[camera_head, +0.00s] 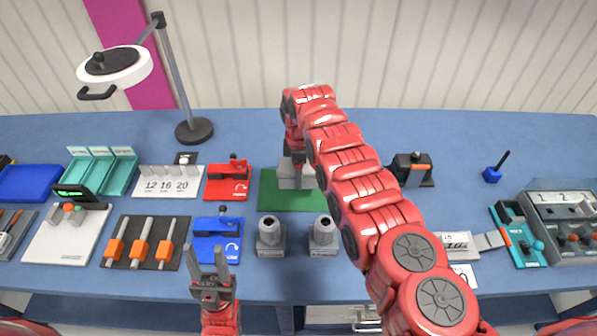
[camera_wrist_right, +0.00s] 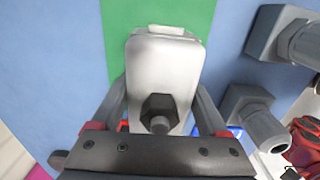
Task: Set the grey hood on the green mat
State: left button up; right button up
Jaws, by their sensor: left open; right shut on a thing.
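The grey hood (camera_head: 284,175) is a pale box with rounded edges and a dark hexagonal knob. In the head view it is at the back part of the green mat (camera_head: 290,200), partly hidden by my right arm. In the right wrist view the hood (camera_wrist_right: 165,65) fills the middle, with the green mat (camera_wrist_right: 118,30) behind it. My right gripper (camera_wrist_right: 160,105) is shut on the hood, one finger on each side. I cannot tell whether the hood touches the mat. My left gripper (camera_head: 220,262) is open and empty near the front edge, left of the mat.
Two grey angled fittings (camera_head: 270,238) (camera_head: 323,238) stand just in front of the mat. A red block (camera_head: 228,184) and a blue block (camera_head: 212,240) with levers lie to its left. A dark box (camera_head: 410,168) stands right of my right arm. A lamp (camera_head: 194,130) stands behind.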

jog(key=shift+f, duration=0.15)
jog(key=shift+f+b, duration=1)
jog(key=shift+b, duration=0.2)
jog(key=shift+f, duration=0.15)
jog(key=shift+f+b, duration=1.05)
jog(key=shift+b, duration=0.2)
jog(key=o, duration=1.5)
